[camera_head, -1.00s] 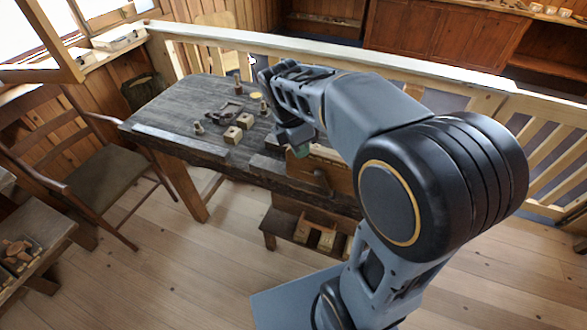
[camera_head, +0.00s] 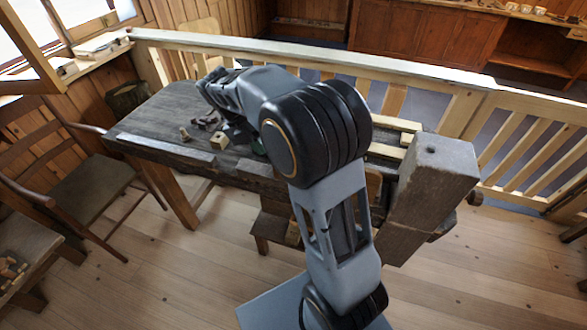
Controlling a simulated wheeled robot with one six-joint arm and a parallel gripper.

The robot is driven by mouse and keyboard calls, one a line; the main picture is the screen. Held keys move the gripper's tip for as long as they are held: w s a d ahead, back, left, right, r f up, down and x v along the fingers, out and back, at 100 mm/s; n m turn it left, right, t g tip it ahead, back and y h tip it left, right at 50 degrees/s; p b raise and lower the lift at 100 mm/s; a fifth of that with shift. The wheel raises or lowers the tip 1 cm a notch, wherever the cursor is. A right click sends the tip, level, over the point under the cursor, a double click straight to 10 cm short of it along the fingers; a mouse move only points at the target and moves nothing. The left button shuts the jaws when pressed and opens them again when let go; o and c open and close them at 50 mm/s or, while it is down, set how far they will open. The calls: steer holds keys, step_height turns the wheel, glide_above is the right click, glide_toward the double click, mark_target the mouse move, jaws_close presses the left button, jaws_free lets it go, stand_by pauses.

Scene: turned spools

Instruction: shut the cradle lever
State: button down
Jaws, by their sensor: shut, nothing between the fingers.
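A small dark curved fitting (camera_head: 207,121) lies on the dark wooden bench (camera_head: 160,113); it may be the cradle, but I cannot make out its lever or the lever's position. My gripper (camera_head: 252,145) is over the bench, to the right of the fitting and close to the pale block. It is shut with nothing held. My own arm covers much of it, so its fingertips are hard to see and I cannot tell whether it touches anything.
A pale wooden block (camera_head: 218,141) and a small turned spool (camera_head: 184,134) stand near the bench's front edge. A large dark wooden block (camera_head: 436,175) stands at the right end. A chair (camera_head: 85,190) is at the left, a railing (camera_head: 450,90) behind.

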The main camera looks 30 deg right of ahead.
steer(key=s+d+f+p, duration=0.1)
steer(key=s+d+f, duration=0.4)
steer(key=f, duration=0.3)
steer(key=shift+d, duration=0.85)
steer(key=shift+f, duration=0.1)
